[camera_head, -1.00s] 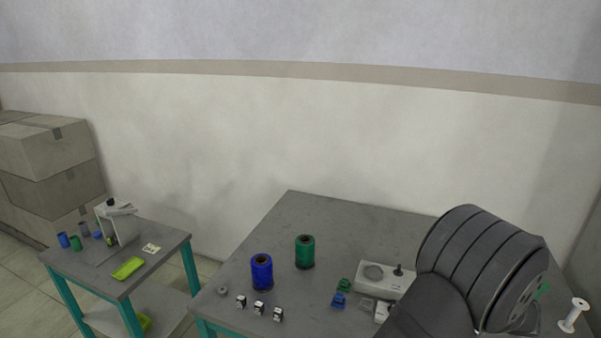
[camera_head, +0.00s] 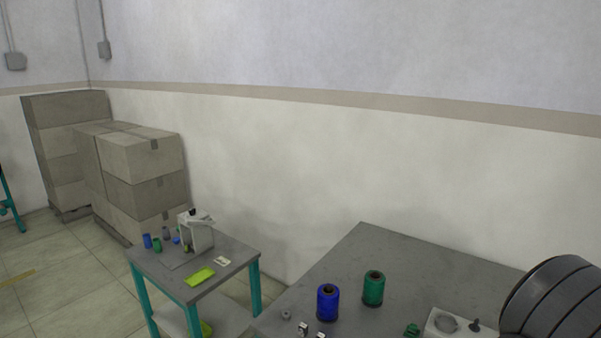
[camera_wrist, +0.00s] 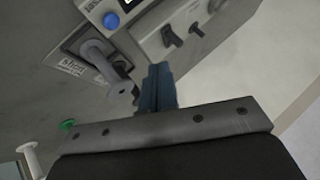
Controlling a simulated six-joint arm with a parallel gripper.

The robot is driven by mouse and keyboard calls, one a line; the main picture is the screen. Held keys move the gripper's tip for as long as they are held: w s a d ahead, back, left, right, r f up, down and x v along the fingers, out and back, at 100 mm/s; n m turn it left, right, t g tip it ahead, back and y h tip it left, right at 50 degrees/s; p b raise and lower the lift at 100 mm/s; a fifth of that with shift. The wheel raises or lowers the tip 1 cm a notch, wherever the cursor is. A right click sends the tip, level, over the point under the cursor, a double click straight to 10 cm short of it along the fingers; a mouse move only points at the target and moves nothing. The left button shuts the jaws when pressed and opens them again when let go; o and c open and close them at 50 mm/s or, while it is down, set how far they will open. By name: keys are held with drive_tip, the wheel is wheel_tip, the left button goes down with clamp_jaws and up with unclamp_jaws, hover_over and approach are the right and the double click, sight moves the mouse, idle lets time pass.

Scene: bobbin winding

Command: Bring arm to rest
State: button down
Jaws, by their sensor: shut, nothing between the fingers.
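My gripper (camera_wrist: 158,88) shows in the wrist view, its dark blue fingers shut together with nothing between them. It hangs clear in front of a grey machine panel (camera_wrist: 190,20) with a blue button (camera_wrist: 111,20) and dark levers. In the head view only a dark rounded part of my arm shows at the lower right; the gripper is out of that frame.
The grey table (camera_head: 400,250) holds a blue thread spool (camera_head: 327,302), a green thread spool (camera_head: 373,288) and a white winder (camera_head: 445,325). A smaller table (camera_head: 222,280) with a sewing machine (camera_head: 195,232) stands left. Stacked boxes (camera_head: 140,170) stand by the wall.

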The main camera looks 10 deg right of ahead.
wheel_tip(320, 180, down, 4)
drive_tip(key=shift+r, duration=0.15)
drive_tip(key=shift+a, duration=0.15)
drive_tip(key=shift+d+r, duration=0.1)
drive_tip(key=shift+d, duration=0.2)
wheel_tip(320, 180, up, 5)
drive_tip(key=w+a+r+n+g+y, duration=0.1)
drive_tip(key=w+a+r+g, duration=0.3)
drive_tip(key=w+a, duration=0.7)
drive_tip(key=w+a+r+n+g, duration=0.15)
drive_tip(key=w+a+g, duration=0.35)
drive_tip(key=w+a, duration=0.6)
drive_tip(key=shift+m, duration=0.35)
drive_tip(key=f, duration=1)
drive_tip(key=shift+d, duration=0.25)
wheel_tip(320, 180, up, 8)
